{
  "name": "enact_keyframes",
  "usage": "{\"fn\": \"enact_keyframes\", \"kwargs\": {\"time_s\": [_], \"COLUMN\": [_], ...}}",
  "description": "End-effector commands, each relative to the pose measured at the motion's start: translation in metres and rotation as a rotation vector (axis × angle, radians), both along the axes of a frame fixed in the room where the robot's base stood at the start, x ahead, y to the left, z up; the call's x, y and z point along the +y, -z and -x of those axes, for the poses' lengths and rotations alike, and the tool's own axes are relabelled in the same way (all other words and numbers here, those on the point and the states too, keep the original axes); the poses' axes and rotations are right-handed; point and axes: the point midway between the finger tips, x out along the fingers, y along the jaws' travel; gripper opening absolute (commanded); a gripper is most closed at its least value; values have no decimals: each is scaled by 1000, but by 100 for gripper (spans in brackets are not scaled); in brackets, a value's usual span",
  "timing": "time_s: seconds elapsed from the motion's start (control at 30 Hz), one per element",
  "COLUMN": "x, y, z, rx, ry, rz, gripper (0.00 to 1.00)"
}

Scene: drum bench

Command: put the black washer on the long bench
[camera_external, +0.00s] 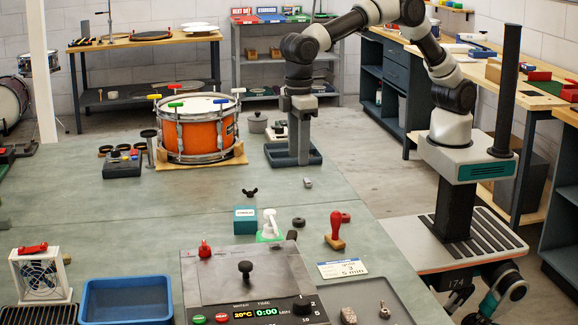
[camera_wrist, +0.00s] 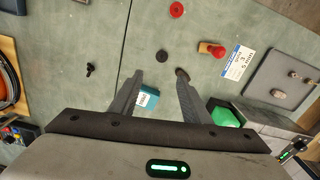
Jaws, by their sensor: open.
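The black washer (camera_external: 298,222) lies flat on the grey-green worktop, near a red washer (camera_external: 344,217). In the wrist view the black washer (camera_wrist: 162,56) shows just ahead of my fingertips. My gripper (camera_wrist: 160,73) is open and empty, with the teal box (camera_wrist: 145,97) seen below between its fingers. In the external view my arm reaches over the worktop; its fingers are hard to make out there. A long wood-topped bench (camera_external: 485,72) runs along the right wall; whether it is the task's long bench I cannot tell.
A wing nut (camera_external: 250,192) lies farther back. An orange drum (camera_external: 195,138) stands beyond, and a blue bin (camera_external: 126,300) in front.

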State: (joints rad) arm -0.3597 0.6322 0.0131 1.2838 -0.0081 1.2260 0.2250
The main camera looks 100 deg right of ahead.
Motion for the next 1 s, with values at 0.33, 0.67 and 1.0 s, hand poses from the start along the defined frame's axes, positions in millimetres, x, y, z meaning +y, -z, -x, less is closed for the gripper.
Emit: {"fn": "enact_keyframes", "kwargs": {"time_s": [0.33,0.67,1.0], "x": [-57,-163,-207], "y": [-72,-140,-112], "z": [38,180,285], "rx": [-97,-320,-478], "ry": [33,96,143], "rz": [-29,-54,-38], "gripper": [43,43,43]}}
